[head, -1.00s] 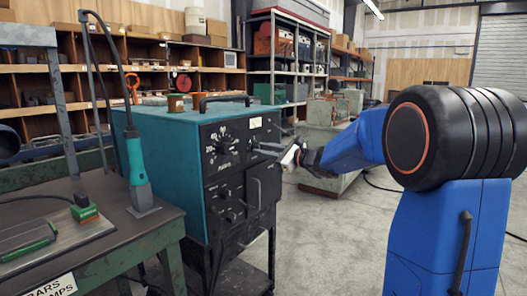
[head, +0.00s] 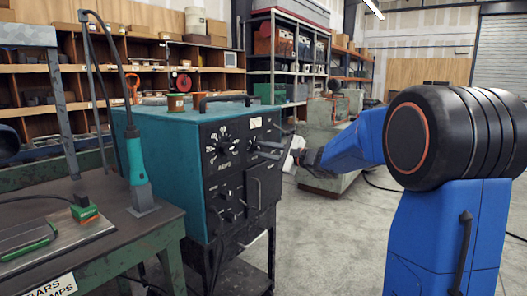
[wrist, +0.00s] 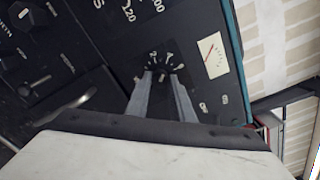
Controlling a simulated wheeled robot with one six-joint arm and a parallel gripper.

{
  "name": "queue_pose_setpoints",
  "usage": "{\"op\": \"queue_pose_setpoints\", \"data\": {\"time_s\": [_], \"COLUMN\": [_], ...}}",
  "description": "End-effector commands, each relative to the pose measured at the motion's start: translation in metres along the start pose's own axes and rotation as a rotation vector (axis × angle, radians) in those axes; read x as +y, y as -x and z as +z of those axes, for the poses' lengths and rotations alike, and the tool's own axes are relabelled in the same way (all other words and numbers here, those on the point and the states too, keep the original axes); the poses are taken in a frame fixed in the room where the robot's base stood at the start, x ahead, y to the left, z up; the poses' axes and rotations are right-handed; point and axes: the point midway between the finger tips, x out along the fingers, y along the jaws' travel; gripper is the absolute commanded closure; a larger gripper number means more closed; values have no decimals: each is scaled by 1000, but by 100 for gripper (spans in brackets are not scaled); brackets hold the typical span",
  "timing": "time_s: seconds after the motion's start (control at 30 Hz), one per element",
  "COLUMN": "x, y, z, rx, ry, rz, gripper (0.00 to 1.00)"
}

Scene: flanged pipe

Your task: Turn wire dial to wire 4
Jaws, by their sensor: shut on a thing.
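The welder (head: 160,145) is a teal box with a black front panel, left of my gripper in the head view. The wire dial (wrist: 162,71) is a small black knob with white marks around it, below the panel meter in the head view. My gripper (wrist: 162,77) has its two grey fingers on either side of this knob, shut on it. I cannot read clearly which number the knob points to.
A larger amps dial (head: 223,147) sits left of the wire dial. A small meter (head: 255,122) is above. A handle (head: 253,193) and lower knobs stick out below. A green workbench (head: 110,235) stands at left. The floor at right is open.

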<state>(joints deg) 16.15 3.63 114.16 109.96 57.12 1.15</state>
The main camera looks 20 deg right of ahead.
Motion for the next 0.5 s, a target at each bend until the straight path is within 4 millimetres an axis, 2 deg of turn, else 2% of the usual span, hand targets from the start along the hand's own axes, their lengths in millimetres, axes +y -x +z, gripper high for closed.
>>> {"op": "queue_pose_setpoints", "data": {"time_s": [0.27, 0.3, 0.37, 0.5], "x": [1, 1, 1, 1], "y": [0, 0, 0, 0], "z": [0, 0, 0, 0], "rx": [1, 1, 1, 0], "ry": [-1, -1, -1, -1], "rz": [2, 2, 2, 1], "gripper": [100, 74, 60, 60]}}
